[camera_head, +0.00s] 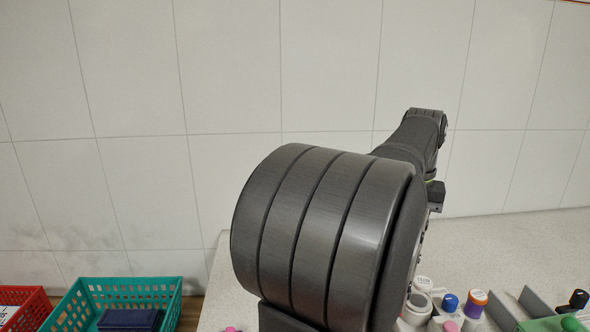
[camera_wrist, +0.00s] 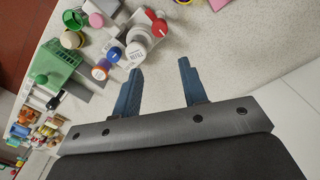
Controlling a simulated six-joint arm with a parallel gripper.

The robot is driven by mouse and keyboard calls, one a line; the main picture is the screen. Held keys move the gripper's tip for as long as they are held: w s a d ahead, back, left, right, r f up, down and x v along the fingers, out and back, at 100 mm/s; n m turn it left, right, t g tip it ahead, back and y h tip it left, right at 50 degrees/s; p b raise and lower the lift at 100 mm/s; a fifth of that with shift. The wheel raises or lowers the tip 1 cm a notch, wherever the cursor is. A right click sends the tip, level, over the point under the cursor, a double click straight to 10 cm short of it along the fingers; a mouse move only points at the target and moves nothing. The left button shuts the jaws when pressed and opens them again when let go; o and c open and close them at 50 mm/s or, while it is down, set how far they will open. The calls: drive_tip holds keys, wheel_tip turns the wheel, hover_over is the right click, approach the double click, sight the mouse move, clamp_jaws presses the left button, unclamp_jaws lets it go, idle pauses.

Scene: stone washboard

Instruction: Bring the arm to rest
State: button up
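My gripper (camera_wrist: 158,84) shows in the wrist view as two blue fingers spread apart, with nothing between them. The fingers hang over bare speckled stone, just right of a cluster of bottles and small objects. In the head view my own dark arm fills the middle, raised and stretching back toward the tiled wall. The gripper's fingers are hidden in that view.
A teal basket (camera_head: 172,298) and a red basket (camera_head: 38,305) stand at left. The tiled wall (camera_head: 230,70) closes the back.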

wheel_tip(320, 180, down, 17)
drive_tip(key=shift+r, duration=0.2)
idle(0.5)
wheel_tip(320, 180, up, 18)
wheel_tip(320, 180, down, 17)
drive_tip(key=shift+f, duration=0.55)
drive_tip(key=n, duration=0.9)
drive_tip(key=shift+a, duration=0.1)
wheel_tip(320, 180, up, 7)
drive_tip(key=shift+f, duration=0.15)
